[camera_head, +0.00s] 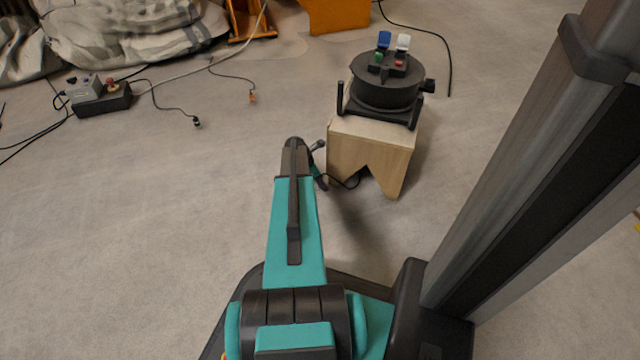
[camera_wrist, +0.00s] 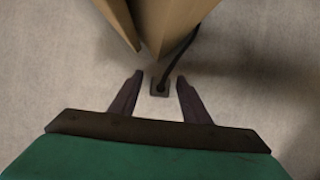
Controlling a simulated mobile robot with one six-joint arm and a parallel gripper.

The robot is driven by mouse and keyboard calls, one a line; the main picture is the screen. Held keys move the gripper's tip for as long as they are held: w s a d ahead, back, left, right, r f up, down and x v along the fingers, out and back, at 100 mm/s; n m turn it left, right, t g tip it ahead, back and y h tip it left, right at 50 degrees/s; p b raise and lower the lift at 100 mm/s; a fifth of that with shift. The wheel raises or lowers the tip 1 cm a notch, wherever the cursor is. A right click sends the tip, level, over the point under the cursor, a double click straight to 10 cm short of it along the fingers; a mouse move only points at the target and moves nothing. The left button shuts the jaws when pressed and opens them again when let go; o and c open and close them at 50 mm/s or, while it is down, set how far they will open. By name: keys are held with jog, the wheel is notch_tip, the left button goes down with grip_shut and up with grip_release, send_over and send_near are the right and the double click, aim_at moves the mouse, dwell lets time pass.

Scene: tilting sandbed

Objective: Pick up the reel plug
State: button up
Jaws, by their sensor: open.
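The reel plug (camera_wrist: 159,88) is a small dark, squarish piece with a cable running up from it. In the wrist view it is between the two fingertips of my gripper (camera_wrist: 160,79), with a gap on each side. My gripper is open and does not appear to touch it. In the head view my gripper (camera_head: 321,165) is mostly hidden by my arm, left of the wooden stool, and the plug is hidden there. The black cable reel (camera_head: 384,91) sits on the stool; a black cable (camera_head: 347,184) runs from beside the stool toward my gripper.
The wooden stool (camera_head: 352,153) stands close to my gripper; its legs (camera_wrist: 172,22) fill the top middle of the wrist view. A power strip (camera_head: 105,101), loose cables and a crumpled cloth (camera_head: 120,35) are at the left. The floor left of my arm is clear.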

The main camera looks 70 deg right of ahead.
jog(key=shift+c, duration=0.3)
grip_shut()
jog(key=shift+r, duration=0.2)
jog(key=shift+r+p, duration=0.8)
jog(key=shift+s+a+r+p, duration=0.15)
jog(key=shift+a+r+p, duration=0.05)
jog(key=shift+r+p, duration=0.25)
jog(key=shift+s+a+r+p, duration=0.15)
jog(key=shift+r+p, duration=0.15)
jog(key=shift+r, duration=0.25)
jog(key=s+a+r+p, duration=0.1)
jog(key=s+a+p, duration=0.4)
jog(key=s+a, duration=0.4)
jog(key=shift+s+a, duration=0.25)
jog(key=shift+a, duration=1.1)
